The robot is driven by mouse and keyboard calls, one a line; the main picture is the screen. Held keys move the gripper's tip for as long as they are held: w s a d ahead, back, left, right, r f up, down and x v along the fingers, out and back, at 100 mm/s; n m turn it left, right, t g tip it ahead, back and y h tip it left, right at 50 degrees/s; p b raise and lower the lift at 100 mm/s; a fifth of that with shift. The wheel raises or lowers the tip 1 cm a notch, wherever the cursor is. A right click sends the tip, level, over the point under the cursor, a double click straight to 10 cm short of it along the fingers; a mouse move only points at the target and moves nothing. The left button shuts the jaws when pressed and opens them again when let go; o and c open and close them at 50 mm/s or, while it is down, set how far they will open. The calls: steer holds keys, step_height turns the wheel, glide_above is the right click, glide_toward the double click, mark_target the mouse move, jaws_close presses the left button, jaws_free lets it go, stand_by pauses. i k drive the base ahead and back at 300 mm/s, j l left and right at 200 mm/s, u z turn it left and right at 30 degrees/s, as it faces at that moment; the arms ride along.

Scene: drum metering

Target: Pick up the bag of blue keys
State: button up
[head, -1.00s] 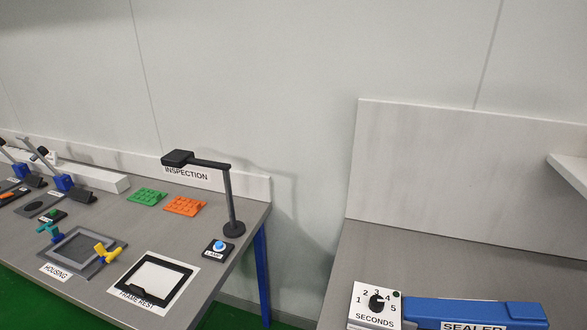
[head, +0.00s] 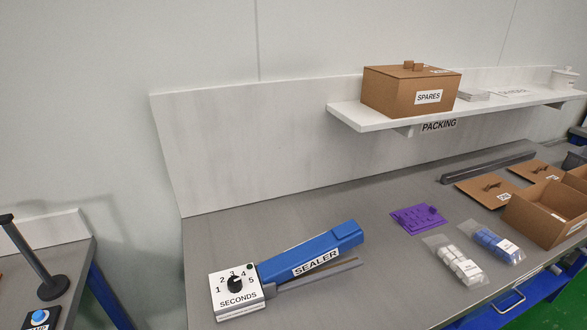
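A clear bag of blue keys (head: 489,240) lies on the grey packing bench in the right part of the head view, with a white label at its right end. A similar clear bag of white keys (head: 457,262) lies just left of it and nearer. The two bags look close together but distinct. My gripper is not in view.
An open cardboard box (head: 537,219) stands right of the bags, with cardboard lids (head: 486,190) behind. The blue sealer (head: 311,252) is farther left. A white shelf (head: 372,121) overhangs the bench's back and holds a SPARES box (head: 411,91).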

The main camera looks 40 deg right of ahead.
mark_target(505, 251)
steer(key=z, duration=1.8)
